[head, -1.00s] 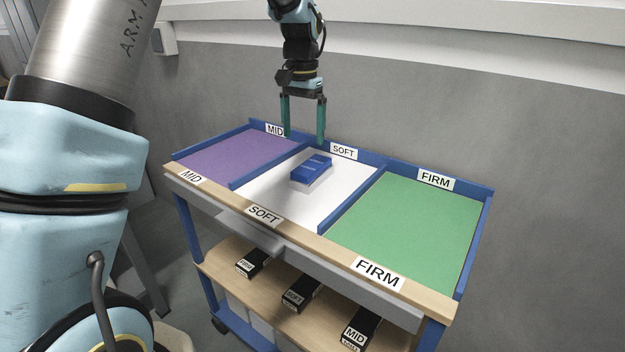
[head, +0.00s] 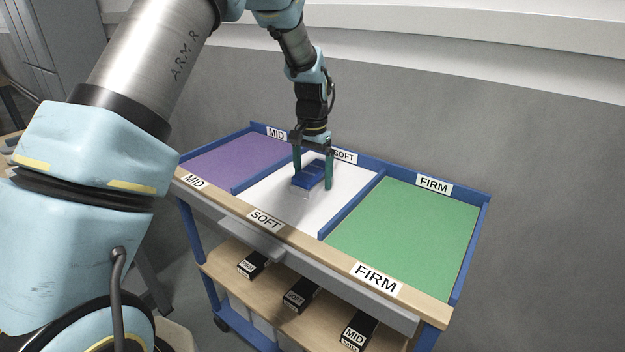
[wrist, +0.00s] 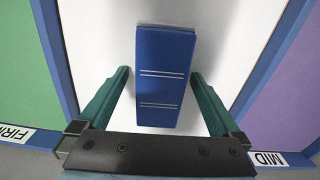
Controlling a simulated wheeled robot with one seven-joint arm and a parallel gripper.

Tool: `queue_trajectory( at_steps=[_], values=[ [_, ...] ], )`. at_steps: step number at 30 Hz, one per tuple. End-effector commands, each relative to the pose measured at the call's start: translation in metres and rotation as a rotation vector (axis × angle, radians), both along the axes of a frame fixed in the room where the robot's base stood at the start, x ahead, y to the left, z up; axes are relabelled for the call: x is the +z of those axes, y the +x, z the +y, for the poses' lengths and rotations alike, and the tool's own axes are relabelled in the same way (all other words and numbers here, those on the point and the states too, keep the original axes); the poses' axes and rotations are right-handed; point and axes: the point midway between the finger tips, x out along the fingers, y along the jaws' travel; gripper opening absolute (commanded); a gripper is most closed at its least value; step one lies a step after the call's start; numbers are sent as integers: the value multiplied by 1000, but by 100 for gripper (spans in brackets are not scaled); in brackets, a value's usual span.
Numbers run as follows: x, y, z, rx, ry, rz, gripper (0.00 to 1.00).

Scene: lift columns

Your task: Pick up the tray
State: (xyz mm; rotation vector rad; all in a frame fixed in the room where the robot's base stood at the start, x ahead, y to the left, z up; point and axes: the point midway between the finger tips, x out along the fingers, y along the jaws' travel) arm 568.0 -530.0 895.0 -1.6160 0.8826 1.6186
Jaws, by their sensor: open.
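I cannot tell whether this is the tray. It also shows in the wrist view as a blue oblong (wrist: 165,60) with thin white stripes. My gripper (head: 313,179) is open and points down over it, with one green finger on each side. In the wrist view the fingers of my gripper (wrist: 160,73) flank the blue top, with a gap on both sides. The box's underside is hidden.
The cart's top has blue dividers (head: 350,206), a purple MID compartment (head: 225,160) at left and a green FIRM one (head: 405,230) at right, both empty. Several black labelled boxes (head: 300,294) sit on the lower shelf (head: 270,290). A grey wall (head: 520,150) stands behind.

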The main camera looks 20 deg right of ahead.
Motion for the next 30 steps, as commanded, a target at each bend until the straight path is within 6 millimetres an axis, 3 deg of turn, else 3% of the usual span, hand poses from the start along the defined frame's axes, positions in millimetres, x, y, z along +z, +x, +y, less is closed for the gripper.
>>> queue_trajectory(
  at_steps=[7,30],
  values=[
    [-2,0,0,0,-1,-1,99],
    [-1,0,0,0,-2,-1,15]
  ],
)
